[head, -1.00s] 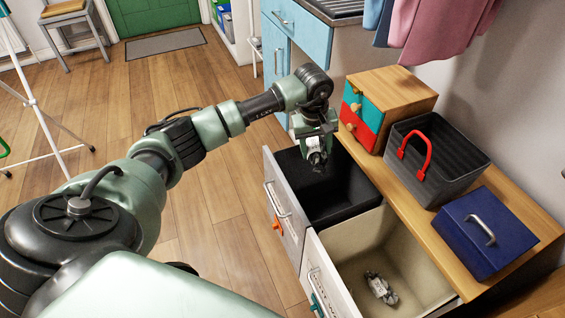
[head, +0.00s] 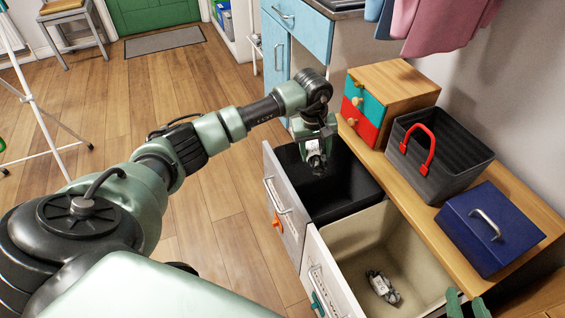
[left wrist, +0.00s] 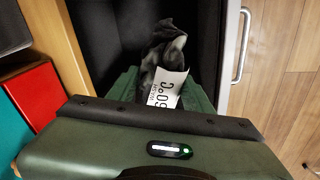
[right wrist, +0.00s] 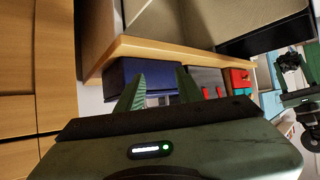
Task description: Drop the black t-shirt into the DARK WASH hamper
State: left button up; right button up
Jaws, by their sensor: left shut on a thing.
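My left gripper (head: 318,165) is shut on the black t-shirt (left wrist: 163,45), a crumpled dark bundle with a white "60°C" label. It holds the bundle over the mouth of the black-lined pull-out hamper (head: 345,205), which has an orange tag on its front. The left wrist view shows the hamper's dark inside (left wrist: 105,35) around the bundle. No readable DARK WASH lettering shows. My right gripper (right wrist: 160,90) is open and empty; its fingertips (head: 468,304) enter the head view at the lower right.
A cream hamper (head: 415,250) beside it, with a teal tag, holds a crumpled grey-white item (head: 382,288). On the wooden top stand a small drawer box (head: 400,85), a dark basket with red handle (head: 450,155) and a blue box (head: 485,240).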

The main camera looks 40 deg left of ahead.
pick_arm(q)
jog(key=o, duration=1.6)
jog(key=shift+c, duration=0.2)
jog(key=shift+r, duration=0.25)
jog(key=r+p, duration=0.1)
jog(key=r, duration=0.2)
jog(key=s+r, duration=0.1)
jog(key=r, duration=0.3)
jog(key=shift+s+a+r+p, duration=0.1)
jog(key=shift+s+a+p, duration=0.1)
jog(key=shift+p, duration=0.2)
pick_arm(e)
jog(key=s+d+f+g+h, duration=0.1)
jog(key=s+d+f+g, duration=0.1)
jog(key=s+f+g, duration=0.2)
jog(key=s+f, duration=0.1)
jog(key=s, duration=0.2)
jog(key=shift+s+d+f+g, duration=0.15)
jog(key=shift+d+g, duration=0.2)
jog(key=shift+g, duration=0.05)
